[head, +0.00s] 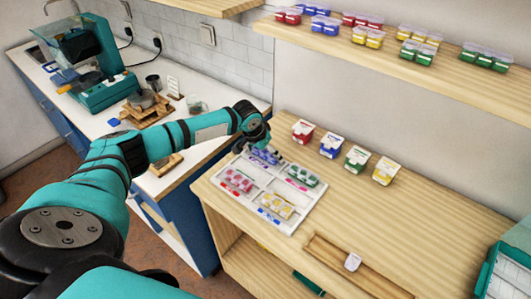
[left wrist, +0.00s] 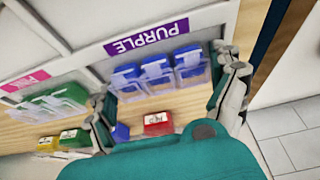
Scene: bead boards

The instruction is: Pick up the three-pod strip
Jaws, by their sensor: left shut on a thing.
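A three-pod strip with blue pods and clear lids (left wrist: 158,75) sits between the fingers of my left gripper (left wrist: 170,98), which is shut on its two ends. In the head view my left gripper (head: 257,142) is at the back left of the white sorting tray (head: 262,187), with the blue strip (head: 266,155) just below it, partly hidden. Whether the strip touches the tray is unclear. Other strips lie in the tray: green (head: 302,175), pink-red (head: 238,180) and yellow (head: 277,206). A "PURPLE" label (left wrist: 146,36) is beside the blue strip. My right gripper is not in view.
Red (head: 303,132), blue (head: 331,145), green (head: 356,158) and yellow (head: 385,171) boxes stand behind the tray. A wooden shelf (head: 440,85) with several strips hangs above. A wooden holder (head: 350,272) lies in front. The bench's right is mostly clear.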

